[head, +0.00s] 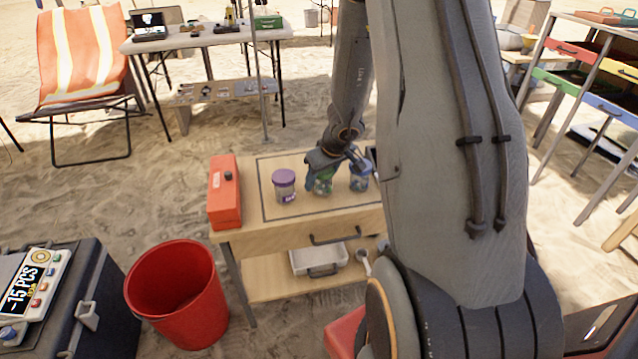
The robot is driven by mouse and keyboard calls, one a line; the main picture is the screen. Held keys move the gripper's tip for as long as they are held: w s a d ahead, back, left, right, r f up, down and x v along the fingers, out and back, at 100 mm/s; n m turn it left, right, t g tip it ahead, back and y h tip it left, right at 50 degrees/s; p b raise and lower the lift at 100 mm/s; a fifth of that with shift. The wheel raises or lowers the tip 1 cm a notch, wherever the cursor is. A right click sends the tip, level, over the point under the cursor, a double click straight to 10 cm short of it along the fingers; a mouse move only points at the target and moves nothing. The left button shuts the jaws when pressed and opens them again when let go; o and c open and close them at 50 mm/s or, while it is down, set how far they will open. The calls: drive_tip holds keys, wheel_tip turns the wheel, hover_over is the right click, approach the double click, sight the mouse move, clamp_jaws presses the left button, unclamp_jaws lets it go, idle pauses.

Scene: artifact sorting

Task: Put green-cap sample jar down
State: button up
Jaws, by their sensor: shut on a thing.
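The green-cap sample jar (322,184) is in my gripper (323,168), at the wooden table (245,244) inside its dark outlined rectangle. The gripper is shut on it from above and hides much of its cap. The jar looks upright; I cannot tell whether its base touches the tabletop. A purple-cap jar (285,186) stands to its left, apart from it. A blue-cap jar (359,178) stands close on its right, partly behind my gripper.
A red box (225,192) sits at the table's left end. A white tray (318,258) is on the lower shelf. A red bucket (177,295) stands at front left, beside a dark case (92,318). My arm hides the table's right end.

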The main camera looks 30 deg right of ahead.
drive_tip(key=shift+f+b, duration=0.25)
drive_tip(key=shift+b, duration=0.05)
drive_tip(key=o, duration=1.2)
drive_tip(key=shift+r, duration=0.1)
drive_tip(key=shift+r+p, duration=0.15)
drive_tip(key=shift+p, duration=0.25)
drive_tip(key=p+v, duration=0.4)
drive_tip(key=v, duration=0.8)
drive_tip(key=s+a+r+g+y, duration=0.1)
drive_tip(key=s+a+r, duration=0.25)
drive_tip(key=a, duration=0.25)
drive_tip(key=s+a+r+g, duration=0.1)
drive_tip(key=s+a+r, duration=0.1)
drive_tip(key=s+a, duration=0.3)
drive_tip(key=s+a+r+m+g+h, duration=0.1)
drive_tip(key=s+a+r+m+g, duration=0.1)
drive_tip(key=s, duration=0.9)
drive_tip(key=shift+a+r+m, duration=0.25)
drive_tip(key=shift+r+m, duration=0.05)
drive_tip(key=shift+r, duration=0.15)
